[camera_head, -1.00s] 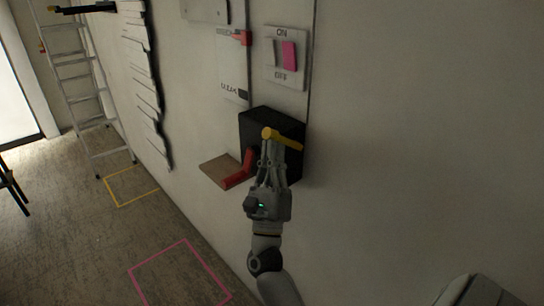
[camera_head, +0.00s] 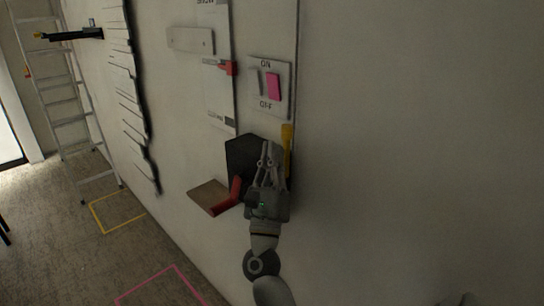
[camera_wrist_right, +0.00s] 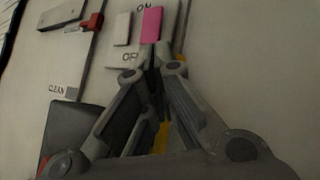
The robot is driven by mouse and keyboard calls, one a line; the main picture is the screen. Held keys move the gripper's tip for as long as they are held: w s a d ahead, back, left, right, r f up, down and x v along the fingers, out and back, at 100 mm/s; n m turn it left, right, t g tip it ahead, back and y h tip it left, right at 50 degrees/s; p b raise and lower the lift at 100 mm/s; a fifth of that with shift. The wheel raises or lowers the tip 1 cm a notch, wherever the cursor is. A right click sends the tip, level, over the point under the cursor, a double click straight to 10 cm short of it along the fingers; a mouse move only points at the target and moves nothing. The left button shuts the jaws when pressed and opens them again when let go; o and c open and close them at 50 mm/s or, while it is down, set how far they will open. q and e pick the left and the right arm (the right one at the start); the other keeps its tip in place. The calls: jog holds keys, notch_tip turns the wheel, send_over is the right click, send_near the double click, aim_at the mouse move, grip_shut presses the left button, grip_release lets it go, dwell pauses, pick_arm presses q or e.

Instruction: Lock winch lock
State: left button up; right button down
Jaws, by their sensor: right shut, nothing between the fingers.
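The winch is a black box (camera_head: 240,154) on the wall, with a red crank-like handle (camera_head: 229,198) at its lower left. A yellow lever (camera_head: 287,143) stands upright at the box's right side, its lower part hidden by my gripper. My right gripper (camera_head: 270,148) is shut and empty in front of the box, just left of the lever. Whether it touches the lever I cannot tell. In the right wrist view the box (camera_wrist_right: 60,130) is at lower left, and yellow bits of the lever (camera_wrist_right: 161,138) show behind the fingers. My left gripper is out of view.
Above the winch is an ON/OFF switch plate with a pink rocker (camera_head: 273,87). A small red lever (camera_head: 227,68) is on a panel to its left. A brown board (camera_head: 207,196) juts out beside the winch. A ladder (camera_head: 65,110) leans at far left. The right wall is bare.

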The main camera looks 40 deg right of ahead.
jog(key=v, duration=1.1)
jog(key=shift+s+f, duration=0.2)
jog(key=shift+f, duration=0.05)
jog(key=shift+a, duration=0.1)
